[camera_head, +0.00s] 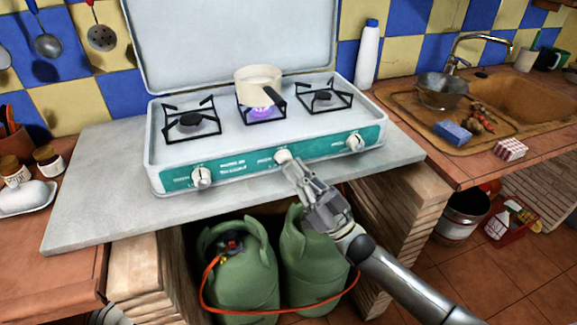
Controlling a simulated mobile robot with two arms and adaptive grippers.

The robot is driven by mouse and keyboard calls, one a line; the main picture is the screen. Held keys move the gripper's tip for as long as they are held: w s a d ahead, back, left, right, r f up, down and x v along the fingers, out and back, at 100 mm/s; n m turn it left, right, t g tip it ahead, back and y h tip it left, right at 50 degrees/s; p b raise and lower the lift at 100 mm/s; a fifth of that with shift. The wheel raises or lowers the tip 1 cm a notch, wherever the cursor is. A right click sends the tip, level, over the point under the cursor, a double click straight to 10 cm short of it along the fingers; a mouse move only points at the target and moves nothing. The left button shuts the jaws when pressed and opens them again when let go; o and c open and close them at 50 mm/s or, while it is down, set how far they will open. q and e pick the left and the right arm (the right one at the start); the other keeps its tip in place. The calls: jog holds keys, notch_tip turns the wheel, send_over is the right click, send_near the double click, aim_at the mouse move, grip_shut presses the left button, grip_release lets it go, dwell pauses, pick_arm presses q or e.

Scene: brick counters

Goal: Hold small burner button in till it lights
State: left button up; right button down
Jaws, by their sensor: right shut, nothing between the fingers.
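A white camping stove (225,150) with a green front panel stands on the grey counter slab, its lid raised. The panel has three white knobs: a left knob (201,178), a middle knob (283,156) and a right knob (354,142). My right gripper (292,168) is shut and empty, its fingertips at the middle knob; they seem to touch it, though the exact contact is hard to tell. A blue-violet flame (262,111) shows under a cream pot (258,76) on the middle burner. The left and right burners show no flame. My left gripper is out of view.
Two green gas bottles (240,275) with an orange hose stand below the counter. A white bottle (367,55) stands behind the stove's right end. A sink (545,85) with a metal colander (442,90) lies to the right. The slab left of the stove is clear.

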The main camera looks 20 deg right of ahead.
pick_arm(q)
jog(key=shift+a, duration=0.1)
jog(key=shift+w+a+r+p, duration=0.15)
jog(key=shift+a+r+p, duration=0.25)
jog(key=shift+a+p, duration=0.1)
pick_arm(e)
jog(key=shift+s, duration=0.85)
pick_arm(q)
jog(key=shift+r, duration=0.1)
